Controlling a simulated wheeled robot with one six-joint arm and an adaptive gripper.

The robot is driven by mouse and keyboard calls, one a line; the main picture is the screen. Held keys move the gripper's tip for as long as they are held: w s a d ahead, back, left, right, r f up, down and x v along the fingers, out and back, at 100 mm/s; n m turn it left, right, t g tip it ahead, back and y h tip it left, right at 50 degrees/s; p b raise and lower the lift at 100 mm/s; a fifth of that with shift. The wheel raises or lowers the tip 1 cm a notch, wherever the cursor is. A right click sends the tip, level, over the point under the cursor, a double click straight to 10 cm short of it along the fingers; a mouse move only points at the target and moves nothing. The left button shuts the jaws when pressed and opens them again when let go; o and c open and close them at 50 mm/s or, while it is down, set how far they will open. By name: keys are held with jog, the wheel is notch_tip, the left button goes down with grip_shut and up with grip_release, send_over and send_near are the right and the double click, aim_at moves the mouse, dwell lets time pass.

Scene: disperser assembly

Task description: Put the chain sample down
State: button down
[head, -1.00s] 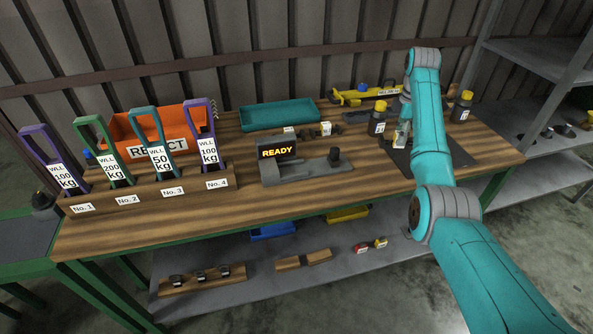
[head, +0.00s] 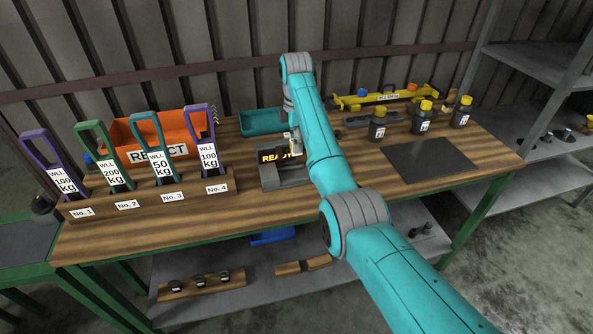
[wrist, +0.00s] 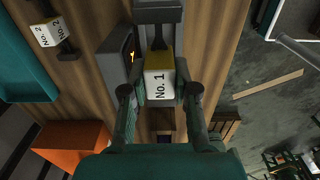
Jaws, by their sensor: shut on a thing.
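My gripper (wrist: 160,90) is shut on the chain sample, which shows in the wrist view as a white block marked No. 1 (wrist: 159,84) with a yellow end. In the head view my gripper (head: 296,143) is over the tester with the READY display (head: 274,156), and my arm hides part of it. In the wrist view the tester's grey body (wrist: 158,14) is just beyond the sample, with the display housing (wrist: 115,60) to its left. I cannot tell whether the sample touches the tester. Its chain links are not clearly seen.
A teal tray (head: 262,121) stands behind the tester. A wooden rack (head: 150,196) of labelled slings and an orange REJECT bin (head: 160,133) are to the left. A bare dark mat (head: 430,160) and several dark bottles (head: 422,119) are right. Another sample marked No. 2 (wrist: 50,33) lies nearby.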

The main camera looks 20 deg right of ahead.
notch_tip(320, 180, down, 9)
jog(key=shift+r, duration=0.1)
dwell(0.4)
jog(key=shift+f, duration=0.25)
jog(key=c, duration=1.2)
grip_release()
